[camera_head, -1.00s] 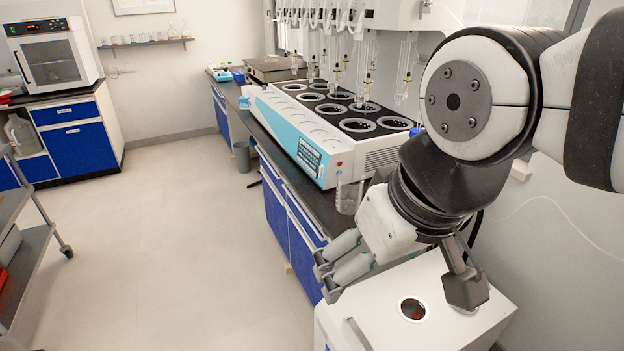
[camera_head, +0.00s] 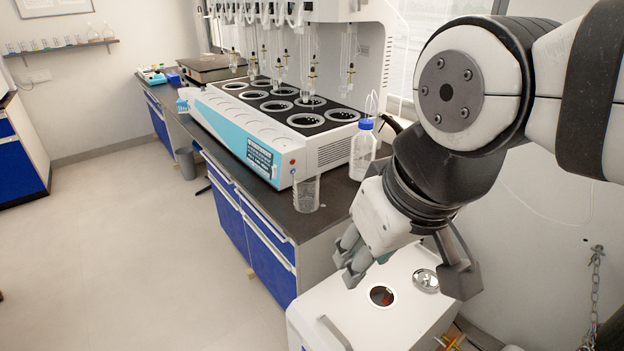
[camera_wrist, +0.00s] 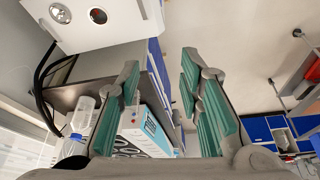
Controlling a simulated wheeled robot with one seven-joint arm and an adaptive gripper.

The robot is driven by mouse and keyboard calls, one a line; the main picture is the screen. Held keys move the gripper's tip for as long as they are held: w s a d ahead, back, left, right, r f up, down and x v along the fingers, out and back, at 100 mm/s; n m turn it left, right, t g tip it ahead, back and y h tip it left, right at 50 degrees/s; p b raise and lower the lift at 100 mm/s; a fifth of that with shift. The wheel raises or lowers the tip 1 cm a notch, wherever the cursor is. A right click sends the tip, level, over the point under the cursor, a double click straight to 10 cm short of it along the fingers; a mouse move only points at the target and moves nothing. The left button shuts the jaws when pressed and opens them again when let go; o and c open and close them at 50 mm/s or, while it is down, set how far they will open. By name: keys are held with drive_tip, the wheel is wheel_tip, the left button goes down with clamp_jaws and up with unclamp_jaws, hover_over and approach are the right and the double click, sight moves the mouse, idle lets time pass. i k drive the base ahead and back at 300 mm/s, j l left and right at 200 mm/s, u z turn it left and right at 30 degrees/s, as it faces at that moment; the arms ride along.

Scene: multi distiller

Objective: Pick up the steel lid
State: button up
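The steel lid (camera_head: 426,280) is a small, shiny round piece lying on top of the white box (camera_head: 345,310), to the right of the box's round opening (camera_head: 382,296). The lid also shows in the wrist view (camera_wrist: 61,14) at the top left, on the box's white face. My gripper (camera_head: 347,264) appears above the left part of the box in the head view, apart from the lid. In the wrist view my gripper (camera_wrist: 160,70) is open, its teal-padded fingers wide apart with nothing between them.
The dark bench (camera_head: 300,222) holds a multi-place distiller (camera_head: 245,140), an empty glass beaker (camera_head: 306,194) and a blue-capped bottle (camera_head: 363,150). A chain (camera_head: 596,285) hangs at the right. A grey bin (camera_head: 186,163) stands on the floor, which is clear at left.

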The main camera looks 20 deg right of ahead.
sight(425, 280)
drive_tip(key=j+z, duration=0.4)
drive_tip(key=k+j+z, duration=0.1)
drive_tip(key=j+z, duration=0.15)
drive_tip(key=z, duration=0.15)
drive_tip(key=k+j+z, duration=0.1)
drive_tip(key=j+z, duration=0.25)
drive_tip(key=k+j+z, duration=0.15)
drive_tip(key=z, duration=0.25)
drive_tip(key=j, duration=0.1)
